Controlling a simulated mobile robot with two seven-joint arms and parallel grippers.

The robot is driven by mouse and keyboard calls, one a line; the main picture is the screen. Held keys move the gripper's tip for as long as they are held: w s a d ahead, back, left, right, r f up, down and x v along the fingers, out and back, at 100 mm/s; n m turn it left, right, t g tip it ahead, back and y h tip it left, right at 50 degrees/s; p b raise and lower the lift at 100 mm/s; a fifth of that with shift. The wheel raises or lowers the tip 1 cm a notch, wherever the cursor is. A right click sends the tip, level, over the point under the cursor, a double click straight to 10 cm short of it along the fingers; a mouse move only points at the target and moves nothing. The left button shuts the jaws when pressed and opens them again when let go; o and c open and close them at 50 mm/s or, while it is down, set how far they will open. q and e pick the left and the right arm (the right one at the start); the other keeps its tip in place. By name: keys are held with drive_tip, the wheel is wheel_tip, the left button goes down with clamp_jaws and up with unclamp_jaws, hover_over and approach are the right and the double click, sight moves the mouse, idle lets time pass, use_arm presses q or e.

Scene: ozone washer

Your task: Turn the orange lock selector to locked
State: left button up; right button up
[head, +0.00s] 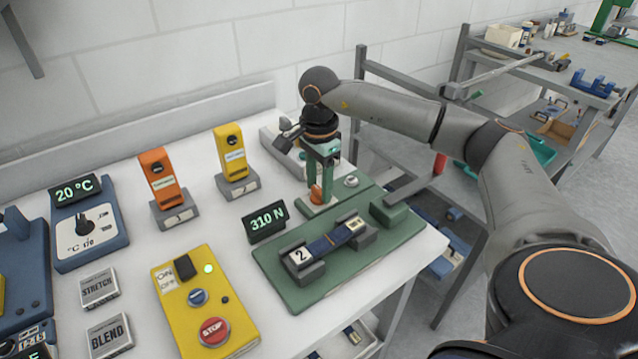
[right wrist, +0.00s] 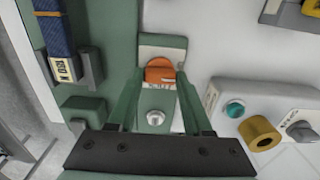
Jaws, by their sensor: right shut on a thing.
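The orange lock selector (head: 316,194) is a small rounded knob on a pale plate at the back of the green test fixture (head: 283,288). My right gripper (head: 321,188) reaches down over it with green fingers. In the right wrist view, the selector (right wrist: 160,72) sits between the two fingertips (right wrist: 159,80), and the gripper is shut on it. Small dark lettering shows at the knob's lower edge, too small to read, so I cannot tell which setting it points to. My left gripper is not in view.
A blue strip specimen (head: 335,240) lies across the fixture's clamps beside a 310 N display (head: 264,223). A silver button (right wrist: 155,118) is close to the selector. A yellow control box (head: 205,300) stands front left. Orange (head: 161,178) and yellow (head: 231,155) devices stand behind.

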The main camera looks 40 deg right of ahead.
clamp_jaws()
drive_tip(key=shift+m, duration=0.3)
drive_tip(key=m+p, duration=0.1)
drive_tip(key=m, duration=0.2)
drive_tip(key=shift+r, duration=0.1)
drive_tip(key=m+p, duration=0.1)
drive_tip(key=m, duration=0.4)
drive_tip(key=shift+m, duration=0.4)
drive_tip(key=m+p, duration=0.1)
drive_tip(key=m, duration=0.3)
drive_tip(key=shift+m, duration=0.3)
drive_tip(key=shift+m+p, duration=0.55)
drive_tip(key=shift+m, duration=1.45)
drive_tip(key=o, duration=1.2)
unclamp_jaws()
